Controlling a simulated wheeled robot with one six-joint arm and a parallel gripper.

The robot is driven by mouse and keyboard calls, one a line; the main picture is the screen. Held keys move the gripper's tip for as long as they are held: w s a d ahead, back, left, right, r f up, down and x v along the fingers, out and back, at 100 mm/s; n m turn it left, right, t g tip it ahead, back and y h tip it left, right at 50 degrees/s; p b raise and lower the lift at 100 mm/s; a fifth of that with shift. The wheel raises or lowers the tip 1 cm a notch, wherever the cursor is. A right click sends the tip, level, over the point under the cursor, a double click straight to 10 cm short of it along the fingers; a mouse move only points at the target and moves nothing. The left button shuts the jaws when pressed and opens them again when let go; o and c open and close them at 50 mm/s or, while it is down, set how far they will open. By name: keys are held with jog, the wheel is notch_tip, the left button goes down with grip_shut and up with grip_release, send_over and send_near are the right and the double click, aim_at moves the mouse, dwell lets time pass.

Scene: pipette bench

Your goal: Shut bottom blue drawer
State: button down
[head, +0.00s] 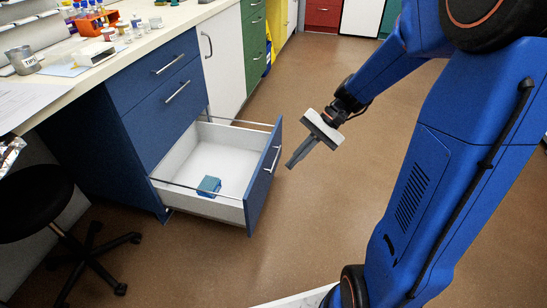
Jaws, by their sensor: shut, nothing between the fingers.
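The bottom blue drawer (262,185) is pulled far out of the blue cabinet (146,124). Its inside is white, with thin metal rails along the sides. A small blue-teal box (209,186) lies on the drawer floor. The drawer front carries a metal bar handle (276,159). The two drawers above it are closed. My gripper (291,165) is shut and empty. In the picture it is just right of the drawer front, pointing down and left, and appears apart from it; the exact gap cannot be told.
A black stool (38,207) stands at the left, beside the cabinet. The benchtop (165,22) holds bottles, an orange rack (93,22) and a cup marked TIPS (22,60). A white cabinet door (221,55) is beyond the drawer. The brown floor right of the drawer is clear.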

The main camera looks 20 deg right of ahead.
jog(key=w+d+f+m+y, duration=0.1)
jog(key=w+f+m+y, duration=0.35)
jog(key=w, duration=0.35)
jog(key=m+t+y, duration=0.3)
jog(key=m+t, duration=0.8)
jog(key=m, duration=0.1)
send_near(266, 155)
jog(key=shift+n+h, duration=0.25)
jog(key=x, duration=0.6)
jog(key=shift+w+a+r, duration=0.15)
jog(key=shift+a+r, duration=0.05)
jog(key=shift+r, duration=0.1)
jog(key=shift+a, duration=0.1)
jog(key=x, duration=3.9)
jog(key=shift+a+f, duration=0.35)
jog(key=shift+a, duration=0.15)
